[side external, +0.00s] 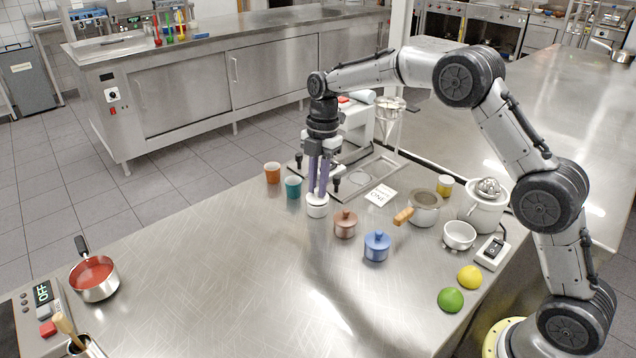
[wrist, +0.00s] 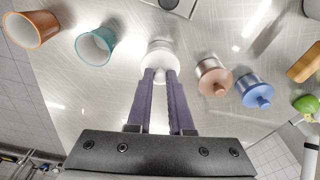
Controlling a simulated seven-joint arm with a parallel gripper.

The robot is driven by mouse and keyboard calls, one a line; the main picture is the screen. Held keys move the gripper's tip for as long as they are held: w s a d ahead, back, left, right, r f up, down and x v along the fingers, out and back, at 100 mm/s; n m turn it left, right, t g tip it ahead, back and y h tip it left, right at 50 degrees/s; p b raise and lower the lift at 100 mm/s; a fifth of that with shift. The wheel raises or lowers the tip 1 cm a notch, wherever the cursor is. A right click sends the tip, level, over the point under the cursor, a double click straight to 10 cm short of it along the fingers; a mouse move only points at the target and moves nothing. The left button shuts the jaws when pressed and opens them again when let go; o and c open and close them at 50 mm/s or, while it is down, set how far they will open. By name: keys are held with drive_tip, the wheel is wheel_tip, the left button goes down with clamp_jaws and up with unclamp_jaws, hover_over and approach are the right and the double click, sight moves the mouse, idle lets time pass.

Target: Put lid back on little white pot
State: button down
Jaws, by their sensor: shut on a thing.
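The little white pot (side external: 317,209) stands on the steel counter, left of a brown lidded pot. My gripper (side external: 318,193) points straight down above it, with purple fingers shut on the small white lid (side external: 316,198). The lid is over the pot's mouth; I cannot tell whether it is fully seated or slightly above the rim. In the wrist view my gripper's fingertips (wrist: 160,74) close on the lid's knob, with the white pot (wrist: 159,47) beyond. The fingers hide part of the lid.
A brown pot (side external: 345,224) and a blue pot (side external: 377,246), both lidded, stand to the right. A teal cup (side external: 293,187) and an orange cup (side external: 272,173) stand to the left. A coffee machine (side external: 357,125) is behind. The counter in front is clear.

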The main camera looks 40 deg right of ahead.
idle(0.3)
drive_tip(key=shift+c, duration=1.3)
unclamp_jaws()
drive_tip(key=shift+r, duration=3.5)
clamp_jaws()
